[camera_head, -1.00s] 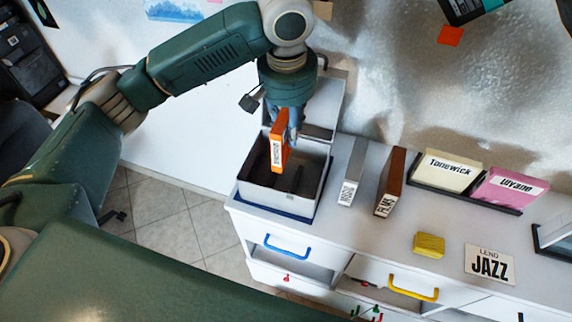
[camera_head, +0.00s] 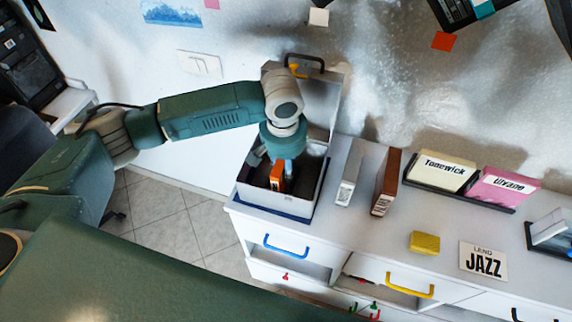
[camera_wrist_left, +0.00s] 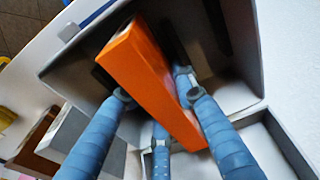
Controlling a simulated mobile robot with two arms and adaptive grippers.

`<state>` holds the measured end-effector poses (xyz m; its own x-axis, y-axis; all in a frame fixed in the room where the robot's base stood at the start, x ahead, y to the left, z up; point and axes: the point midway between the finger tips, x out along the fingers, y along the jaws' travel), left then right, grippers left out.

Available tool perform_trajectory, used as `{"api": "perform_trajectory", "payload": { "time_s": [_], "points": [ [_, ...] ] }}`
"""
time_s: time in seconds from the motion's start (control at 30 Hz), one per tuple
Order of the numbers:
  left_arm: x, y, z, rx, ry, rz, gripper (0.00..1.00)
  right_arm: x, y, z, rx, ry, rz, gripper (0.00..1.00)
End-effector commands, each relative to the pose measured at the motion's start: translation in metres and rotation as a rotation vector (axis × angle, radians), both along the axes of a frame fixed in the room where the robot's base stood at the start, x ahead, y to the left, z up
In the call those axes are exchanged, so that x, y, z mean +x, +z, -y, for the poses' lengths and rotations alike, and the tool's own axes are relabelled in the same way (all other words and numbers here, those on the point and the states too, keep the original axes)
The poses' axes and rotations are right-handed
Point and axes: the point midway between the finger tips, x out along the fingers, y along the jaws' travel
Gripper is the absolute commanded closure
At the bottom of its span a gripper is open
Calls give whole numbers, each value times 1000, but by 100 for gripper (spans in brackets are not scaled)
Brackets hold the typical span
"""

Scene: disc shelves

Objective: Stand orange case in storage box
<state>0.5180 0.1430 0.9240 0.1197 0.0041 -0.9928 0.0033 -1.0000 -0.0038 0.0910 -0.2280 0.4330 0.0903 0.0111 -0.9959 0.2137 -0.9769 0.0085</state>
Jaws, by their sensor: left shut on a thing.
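The orange case (camera_head: 277,177) is upright inside the grey storage box (camera_head: 297,205), low between its walls. My left gripper (camera_head: 287,165) is shut on the case from above, inside the box opening. In the left wrist view the orange case (camera_wrist_left: 148,80) sits between the blue fingers of my left gripper (camera_wrist_left: 155,98), with the dark box interior around it. I cannot tell whether the case's lower edge touches the box floor. The box's lid (camera_head: 325,110) stands open behind. My right gripper is not in view.
A grey case (camera_head: 350,172) and a brown case (camera_head: 386,182) stand right of the box. Farther right are a rack with cream (camera_head: 447,171) and pink (camera_head: 503,186) cases, a yellow block (camera_head: 425,243) and a JAZZ sign (camera_head: 483,261). Countertop between them is free.

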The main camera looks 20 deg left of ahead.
Motion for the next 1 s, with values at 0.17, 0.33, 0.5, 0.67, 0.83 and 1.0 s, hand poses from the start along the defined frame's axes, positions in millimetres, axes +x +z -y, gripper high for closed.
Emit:
{"api": "perform_trajectory", "payload": {
  "time_s": [0.17, 0.33, 0.5, 0.67, 0.83, 1.0],
  "points": [
    [0, -1, 0, -1, 0, 0, 100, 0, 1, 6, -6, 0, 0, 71],
    [0, -2, 0, -1, 0, 1, 53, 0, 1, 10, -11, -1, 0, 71],
    [0, -2, 0, -1, 0, 0, 53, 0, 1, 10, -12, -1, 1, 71],
    [0, 2, 0, -1, 0, 2, 53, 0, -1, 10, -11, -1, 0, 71],
    [-2, 26, 1, -3, -1, 5, 53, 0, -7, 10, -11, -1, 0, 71],
    [-6, 63, 1, -3, 0, 5, 53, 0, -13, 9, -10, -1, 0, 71]
  ]
}}
